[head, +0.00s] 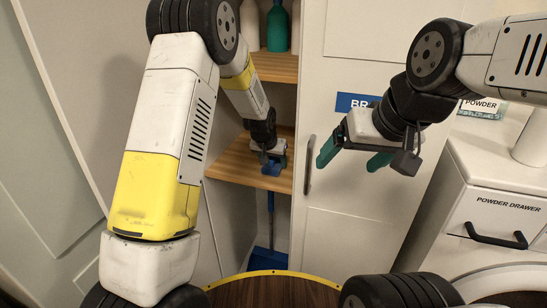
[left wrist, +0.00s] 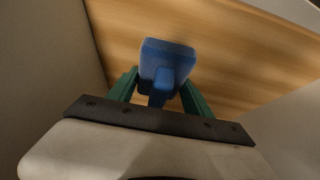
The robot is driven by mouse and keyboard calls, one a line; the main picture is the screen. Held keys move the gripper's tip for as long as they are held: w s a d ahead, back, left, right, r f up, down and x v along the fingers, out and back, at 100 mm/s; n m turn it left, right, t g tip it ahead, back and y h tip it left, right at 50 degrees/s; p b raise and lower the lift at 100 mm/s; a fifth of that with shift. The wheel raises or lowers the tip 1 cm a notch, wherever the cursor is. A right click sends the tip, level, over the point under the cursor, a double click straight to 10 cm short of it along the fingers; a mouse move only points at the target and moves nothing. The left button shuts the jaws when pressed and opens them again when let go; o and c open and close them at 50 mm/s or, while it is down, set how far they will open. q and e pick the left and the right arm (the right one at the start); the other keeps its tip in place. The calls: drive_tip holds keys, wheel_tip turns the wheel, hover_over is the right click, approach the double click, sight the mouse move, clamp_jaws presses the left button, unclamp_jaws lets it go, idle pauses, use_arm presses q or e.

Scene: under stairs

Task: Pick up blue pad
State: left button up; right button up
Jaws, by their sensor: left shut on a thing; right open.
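The blue pad (head: 271,168) is at the wooden shelf inside the open cupboard. My left gripper (head: 274,160) reaches into the cupboard and is shut on it. In the left wrist view the blue pad (left wrist: 168,58) has a flat block head and a narrower stem. The stem lies between the green fingers of my left gripper (left wrist: 160,90), with wood behind it. I cannot tell whether the pad touches the shelf. My right gripper (head: 354,160) is open and empty in front of the white cupboard door.
The shelf (head: 237,165) is narrow, with cupboard walls close on both sides. A higher shelf (head: 275,66) holds a green bottle (head: 278,28). A blue broom (head: 268,258) stands below. A washing machine (head: 500,225) is at right.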

use_arm(q)
drive_tip(key=shift+r, duration=0.8)
wheel_tip(320, 180, up, 2)
drive_tip(key=shift+r, duration=0.15)
drive_tip(key=s+a+r, duration=0.1)
drive_tip(key=s+a, duration=0.1)
drive_tip(key=s, duration=1.4)
